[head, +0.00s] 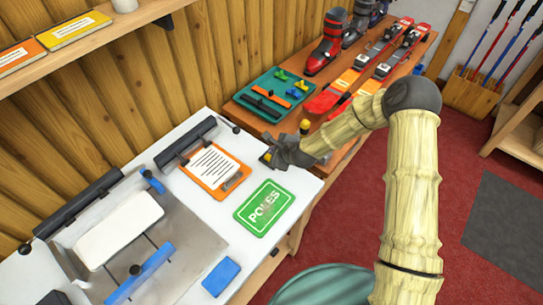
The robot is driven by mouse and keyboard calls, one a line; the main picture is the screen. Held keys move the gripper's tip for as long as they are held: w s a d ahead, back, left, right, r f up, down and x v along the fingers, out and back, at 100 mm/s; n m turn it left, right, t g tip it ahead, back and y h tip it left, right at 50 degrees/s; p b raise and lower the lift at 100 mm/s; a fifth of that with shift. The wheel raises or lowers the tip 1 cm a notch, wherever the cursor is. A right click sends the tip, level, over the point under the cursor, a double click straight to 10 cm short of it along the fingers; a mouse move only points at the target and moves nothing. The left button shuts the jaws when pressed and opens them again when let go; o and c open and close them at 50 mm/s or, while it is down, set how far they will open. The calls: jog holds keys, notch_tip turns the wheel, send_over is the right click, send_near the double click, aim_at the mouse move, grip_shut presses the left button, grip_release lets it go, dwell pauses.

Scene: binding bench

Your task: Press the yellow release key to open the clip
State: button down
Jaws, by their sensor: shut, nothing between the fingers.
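My gripper (272,156) is shut, low over the right part of the white bench top, right of the orange clipboard. A small yellow patch (267,157) shows on a dark piece right at its fingertips. It may be the yellow release key, but it is too small to tell, and I cannot tell whether the fingers touch it.
A green "POLES" card (264,207) and a blue block (221,276) lie on the white bench (185,205). A metal press with blue handles (140,272) fills its left. Behind, the wooden bench holds a green tray (247,106), skis (330,98) and a boot (326,50).

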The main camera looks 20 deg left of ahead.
jog(key=shift+f+b, duration=0.4)
jog(key=shift+f+b, duration=0.5)
jog(key=shift+f, duration=0.1)
dwell(1.0)
dwell(0.3)
jog(key=shift+r+p, duration=0.7)
jog(key=shift+r, duration=0.35)
jog(key=shift+r+p, duration=1.75)
jog(key=shift+r, duration=0.8)
